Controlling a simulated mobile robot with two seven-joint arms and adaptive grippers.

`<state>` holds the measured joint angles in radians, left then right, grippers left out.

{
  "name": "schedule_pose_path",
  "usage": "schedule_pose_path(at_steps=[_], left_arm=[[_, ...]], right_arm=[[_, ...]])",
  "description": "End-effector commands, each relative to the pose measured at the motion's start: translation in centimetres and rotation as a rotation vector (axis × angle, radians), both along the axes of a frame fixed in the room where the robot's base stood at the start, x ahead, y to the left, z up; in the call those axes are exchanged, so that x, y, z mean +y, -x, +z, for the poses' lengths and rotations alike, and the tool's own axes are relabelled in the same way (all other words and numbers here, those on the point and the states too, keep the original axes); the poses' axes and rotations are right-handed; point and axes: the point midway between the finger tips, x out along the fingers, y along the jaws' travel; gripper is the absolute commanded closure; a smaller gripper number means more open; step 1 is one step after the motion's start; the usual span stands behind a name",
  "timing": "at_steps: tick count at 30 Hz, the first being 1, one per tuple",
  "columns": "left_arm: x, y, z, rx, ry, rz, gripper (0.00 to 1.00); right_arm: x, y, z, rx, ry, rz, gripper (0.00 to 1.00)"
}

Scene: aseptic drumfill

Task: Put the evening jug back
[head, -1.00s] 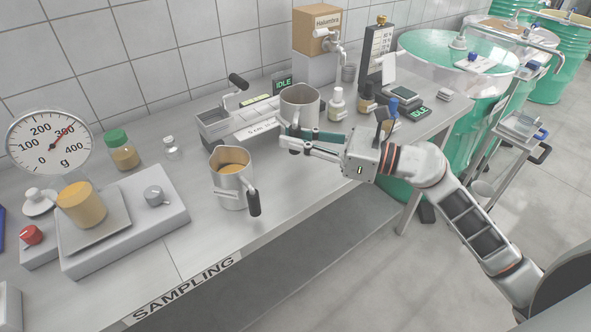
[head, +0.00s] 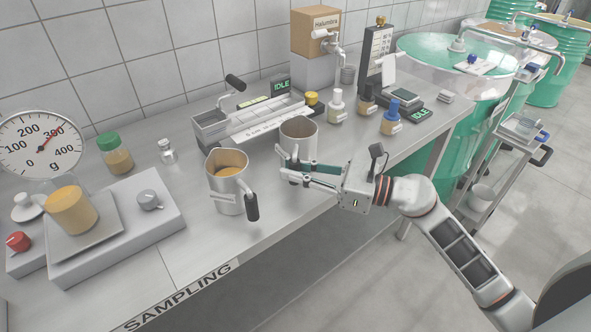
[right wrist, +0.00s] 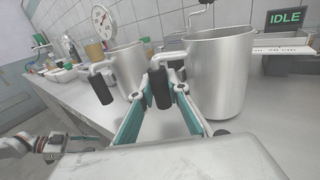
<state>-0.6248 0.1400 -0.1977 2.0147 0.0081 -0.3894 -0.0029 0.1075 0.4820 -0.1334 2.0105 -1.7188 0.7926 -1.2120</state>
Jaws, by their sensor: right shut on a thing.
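Two metal jugs with black-gripped handles are in view; I cannot tell by any label which is the evening one. One jug (head: 299,132) is held by my right gripper (head: 284,164), whose fingers are shut on its handle; in the right wrist view the black grip (right wrist: 161,88) sits between the fingers and the jug (right wrist: 218,75) is upright. I cannot tell whether its base touches the bench. The other jug (head: 227,180), with orange contents, stands left of it on the bench. My left gripper (right wrist: 56,146) seems to show small at the lower left of the right wrist view, its jaws unclear.
Behind the held jug is a sealer (head: 250,118) with a long flat strip. Several small bottles, one a blue-capped bottle (head: 391,118), stand to the right. A scale (head: 120,225) holding an orange-filled beaker (head: 71,208) is at left. The bench front edge is close.

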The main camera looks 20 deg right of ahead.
Motion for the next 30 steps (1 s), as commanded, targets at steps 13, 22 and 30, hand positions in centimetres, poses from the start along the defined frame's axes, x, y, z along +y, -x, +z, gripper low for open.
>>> schedule_pose_path(at_steps=[13, 22, 30], left_arm=[[0.0, 0.1, -0.3, 0.003, -0.002, -0.002, 0.58], [-0.2, 0.8, -0.5, 0.013, 0.003, -0.003, 0.58], [-0.1, 1.4, -2.1, 0.032, -0.008, -0.007, 0.58]], right_arm=[[0.0, 0.0, -0.3, 0.000, 0.000, 0.000, 0.67], [-0.8, 0.6, -0.2, 0.002, 0.003, -0.001, 0.67], [-5.2, 3.9, -0.6, 0.008, 0.004, -0.001, 0.67]])
